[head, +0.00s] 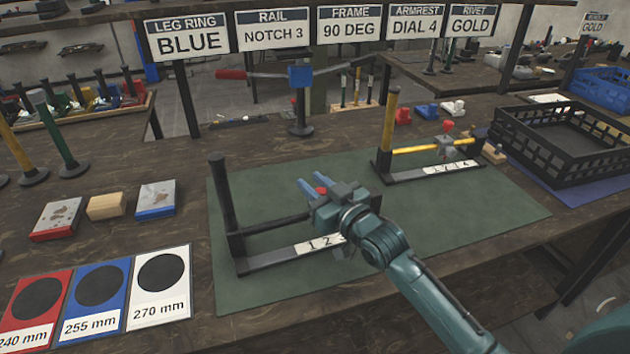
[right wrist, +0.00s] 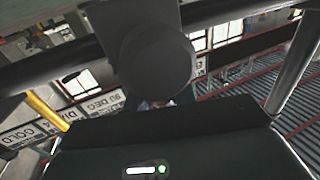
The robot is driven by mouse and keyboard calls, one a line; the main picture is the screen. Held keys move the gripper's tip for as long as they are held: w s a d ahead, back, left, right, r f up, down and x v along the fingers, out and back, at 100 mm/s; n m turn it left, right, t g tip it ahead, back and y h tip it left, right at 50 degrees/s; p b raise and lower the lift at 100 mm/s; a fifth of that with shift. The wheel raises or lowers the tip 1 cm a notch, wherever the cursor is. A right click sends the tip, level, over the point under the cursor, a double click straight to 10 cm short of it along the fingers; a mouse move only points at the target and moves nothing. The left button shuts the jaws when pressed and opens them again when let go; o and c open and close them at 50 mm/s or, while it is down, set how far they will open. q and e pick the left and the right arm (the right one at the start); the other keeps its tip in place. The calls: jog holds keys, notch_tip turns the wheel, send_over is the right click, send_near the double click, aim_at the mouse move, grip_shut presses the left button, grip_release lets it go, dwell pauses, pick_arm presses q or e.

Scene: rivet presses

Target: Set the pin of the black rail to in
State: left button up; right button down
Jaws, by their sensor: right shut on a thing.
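The black rail (head: 276,224) runs level from a black post (head: 222,195) on the left part of the green mat. Below it is a foot bar with a numbered strip (head: 318,243). My right gripper (head: 318,187) is over the rail's right end, shut on the pin, whose red knob (head: 321,190) shows between the blue fingers. The gripper hides the slider and the pin's shaft, so I cannot tell how deep the pin sits. In the right wrist view a dark round part (right wrist: 157,65) fills the middle, close to the camera. My left gripper is not in view.
A yellow rail (head: 420,147) with its own red knob (head: 447,126) stands at the mat's back right. A black crate (head: 555,165) is farther right. Signs hang above. Leg ring cards (head: 95,296) lie at left. The mat's front right is clear besides my arm.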

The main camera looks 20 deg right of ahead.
jog(key=c, duration=1.1)
grip_release()
jog(key=shift+f, duration=0.2)
jog(key=shift+c, duration=0.2)
jog(key=v, duration=1.3)
jog(key=shift+s, duration=0.15)
